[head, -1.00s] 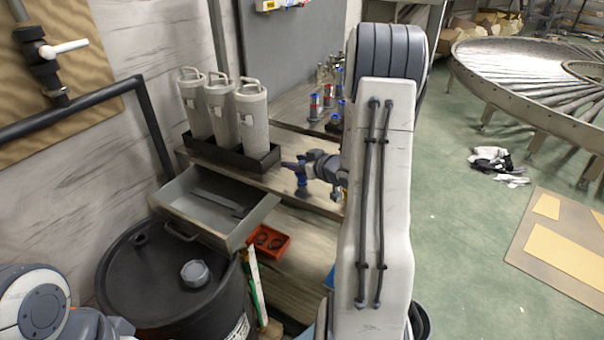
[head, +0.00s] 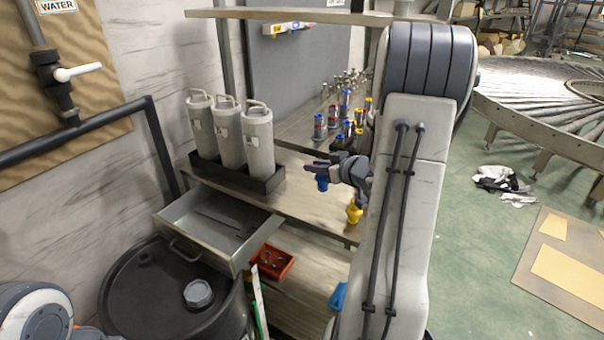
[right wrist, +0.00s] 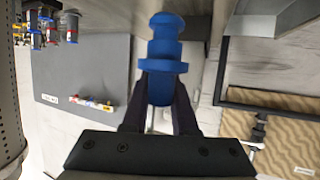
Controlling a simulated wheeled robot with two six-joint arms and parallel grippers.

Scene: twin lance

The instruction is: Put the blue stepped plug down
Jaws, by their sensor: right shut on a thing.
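The blue stepped plug (head: 321,183) hangs below my right gripper (head: 326,165) over the wooden bench top (head: 292,199). In the right wrist view the plug (right wrist: 162,68) shows large, with its stepped rings, and sits between the two dark fingers of the gripper (right wrist: 158,103). The gripper is shut on it. I cannot tell whether the plug touches the bench. My left arm shows at the lower left of the head view, but its gripper is out of sight.
A yellow plug (head: 354,211) stands on the bench to the right. Three grey canisters (head: 228,136) stand in a black tray (head: 263,186) at the left. Several coloured plugs (head: 345,128) stand behind. An open metal drawer (head: 213,224) and red tray (head: 272,262) lie lower. Bare bench lies between.

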